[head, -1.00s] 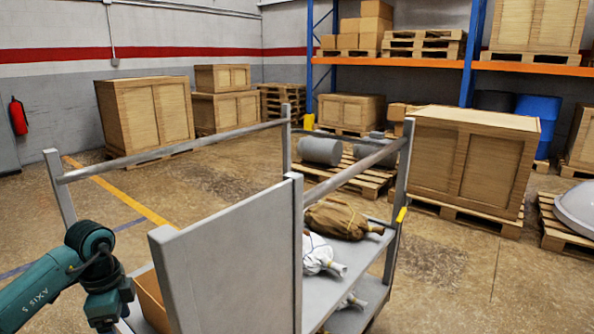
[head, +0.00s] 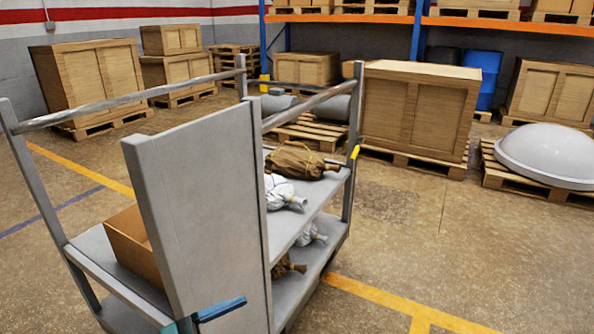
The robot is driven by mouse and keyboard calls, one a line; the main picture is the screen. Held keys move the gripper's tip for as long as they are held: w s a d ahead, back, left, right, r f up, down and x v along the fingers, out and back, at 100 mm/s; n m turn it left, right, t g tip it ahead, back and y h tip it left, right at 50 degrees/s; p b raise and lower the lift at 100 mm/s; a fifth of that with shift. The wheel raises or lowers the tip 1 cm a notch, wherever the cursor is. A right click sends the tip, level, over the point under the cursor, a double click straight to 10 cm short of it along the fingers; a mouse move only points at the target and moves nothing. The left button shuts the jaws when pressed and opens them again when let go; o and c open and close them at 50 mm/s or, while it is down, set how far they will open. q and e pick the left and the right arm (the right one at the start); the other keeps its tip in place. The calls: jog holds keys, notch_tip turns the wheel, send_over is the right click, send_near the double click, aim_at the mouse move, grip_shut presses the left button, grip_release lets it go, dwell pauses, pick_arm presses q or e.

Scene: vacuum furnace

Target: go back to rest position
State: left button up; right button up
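A short blue-teal bar (head: 221,309) shows at the bottom edge, in front of the cart's grey panel. The grey cart (head: 195,215) stands close in front of me. An open brown box (head: 128,240) is on its left side, behind the panel. Brown bags (head: 295,162) and white bags (head: 283,193) lie on its shelves to the right of the panel.
Wooden crates (head: 88,80) stand at the back left. A large crate (head: 415,112) on a pallet and a grey dome (head: 550,155) on another pallet are at the right. A shelving rack (head: 420,30) is behind. The floor at the lower right is clear.

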pick_arm(q)
jog(key=s+a+f+n+t+y+b, duration=0.2)
jog(key=s+f+n+y, duration=0.2)
jog(key=f+n+y, duration=0.35)
jog(key=s+a+f+n+t+y+b, duration=0.2)
jog(key=s+a+f+n+t+y, duration=0.1)
jog(key=f+n+y, duration=0.45)
notch_tip(320, 180, up, 4)
jog(key=m+g+p, duration=0.1)
jog(key=g+p, duration=0.2)
jog(key=p, duration=1.2)
jog(key=shift+r, duration=0.1)
pick_arm(e)
jog(key=r, duration=0.1)
jog(key=r+g, duration=0.1)
jog(key=d+r+h, duration=0.1)
jog(key=shift+s+r+g, duration=0.3)
jog(key=shift+f, duration=0.15)
